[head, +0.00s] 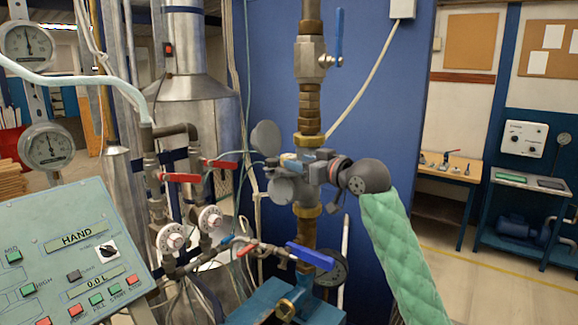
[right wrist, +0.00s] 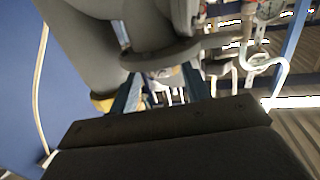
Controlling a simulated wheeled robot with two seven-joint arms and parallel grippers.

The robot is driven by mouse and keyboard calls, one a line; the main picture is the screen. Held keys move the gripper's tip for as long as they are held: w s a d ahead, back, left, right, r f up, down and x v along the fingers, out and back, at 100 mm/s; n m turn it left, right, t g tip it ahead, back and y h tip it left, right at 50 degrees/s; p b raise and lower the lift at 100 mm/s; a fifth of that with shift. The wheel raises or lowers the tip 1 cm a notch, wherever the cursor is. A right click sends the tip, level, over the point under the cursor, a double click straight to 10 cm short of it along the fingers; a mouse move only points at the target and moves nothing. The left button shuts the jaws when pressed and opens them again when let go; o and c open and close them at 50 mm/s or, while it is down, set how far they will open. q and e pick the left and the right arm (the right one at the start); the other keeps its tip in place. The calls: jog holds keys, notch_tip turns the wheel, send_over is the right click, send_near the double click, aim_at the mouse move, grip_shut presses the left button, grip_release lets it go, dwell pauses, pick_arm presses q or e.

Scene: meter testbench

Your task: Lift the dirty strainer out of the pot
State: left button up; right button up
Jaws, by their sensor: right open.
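My right gripper (head: 318,170) reaches in from the right in the head view, at the grey fitting with round caps (head: 282,190) on the vertical brass pipe. In the right wrist view its two bluish fingers (right wrist: 160,92) stand apart and open, with a large grey rounded body (right wrist: 150,25) close by. A small pale part shows between the fingers; I cannot tell whether they touch it. I cannot make out the strainer for certain, nor which part is the pot; the gripper hides part of the fitting. My left gripper is not in view.
A blue-handled valve (head: 310,256) and red-handled valves (head: 180,177) stand low and left of the fitting. A green control panel (head: 60,250) fills the lower left. A blue wall (head: 390,100) is behind the pipe. Thin cables hang around the fitting.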

aim_at(289, 156)
jog(key=shift+w+a+r+p, duration=0.3)
jog(key=shift+w+a+p, duration=0.2)
jog(key=shift+p, duration=0.25)
jog(key=p+x, duration=0.2)
jog(key=shift+a, duration=0.3)
jog(key=shift+w+a+f, duration=0.2)
jog(key=shift+w+f, duration=0.05)
jog(key=shift+w, duration=0.05)
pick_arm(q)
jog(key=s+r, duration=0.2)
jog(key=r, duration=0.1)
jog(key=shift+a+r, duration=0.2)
pick_arm(e)
jog(key=shift+c, duration=0.5)
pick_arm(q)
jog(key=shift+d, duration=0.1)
pick_arm(e)
jog(key=c, duration=0.7)
